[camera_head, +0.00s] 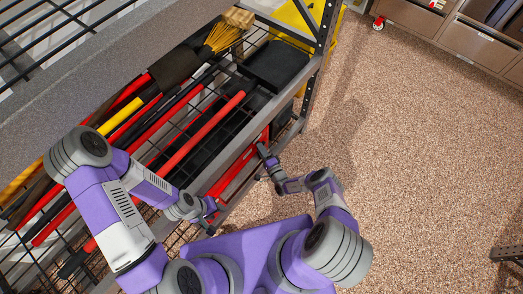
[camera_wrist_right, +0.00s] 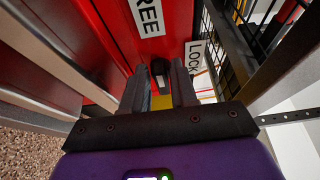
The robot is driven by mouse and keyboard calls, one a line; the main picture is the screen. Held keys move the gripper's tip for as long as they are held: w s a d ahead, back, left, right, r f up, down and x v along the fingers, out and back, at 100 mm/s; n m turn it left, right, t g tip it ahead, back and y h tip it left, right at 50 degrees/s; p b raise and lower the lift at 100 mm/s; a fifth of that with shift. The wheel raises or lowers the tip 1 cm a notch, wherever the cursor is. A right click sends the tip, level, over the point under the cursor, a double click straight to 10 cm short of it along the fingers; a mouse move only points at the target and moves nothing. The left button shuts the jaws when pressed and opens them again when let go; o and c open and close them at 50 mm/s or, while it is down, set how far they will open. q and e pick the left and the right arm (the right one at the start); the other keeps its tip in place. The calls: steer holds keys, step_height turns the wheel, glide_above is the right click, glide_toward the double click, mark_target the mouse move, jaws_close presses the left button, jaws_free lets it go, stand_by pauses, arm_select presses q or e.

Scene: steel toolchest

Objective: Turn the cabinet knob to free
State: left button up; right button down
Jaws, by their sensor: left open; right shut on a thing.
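The red cabinet (camera_head: 240,168) shows in the head view at the shelf's edge, partly hidden by my arms. In the right wrist view, its red front (camera_wrist_right: 98,30) carries a white FREE label (camera_wrist_right: 149,17) at the top and a white LOCK label (camera_wrist_right: 195,58) to the right. A small dark knob (camera_wrist_right: 160,72) sits below the FREE label. My right gripper (camera_wrist_right: 159,84) has its two fingers on either side of the knob, shut on it. It also shows beside the cabinet in the head view (camera_head: 266,158). My left gripper (camera_head: 211,211) is open, low near the shelf's edge.
A wire shelf (camera_head: 205,98) holds several long red, yellow and black-handled tools, a broom (camera_head: 222,36) and a black box (camera_head: 275,66). A dark shelf post (camera_head: 322,40) stands close to the cabinet. The speckled floor (camera_head: 430,140) on the right is mostly clear.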

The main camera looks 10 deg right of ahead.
steer(key=c, duration=1.1)
jaws_free()
steer(key=shift+s, duration=0.15)
steer(key=p+v, duration=0.2)
steer(key=v, duration=0.5)
steer(key=shift+s+d, duration=0.15)
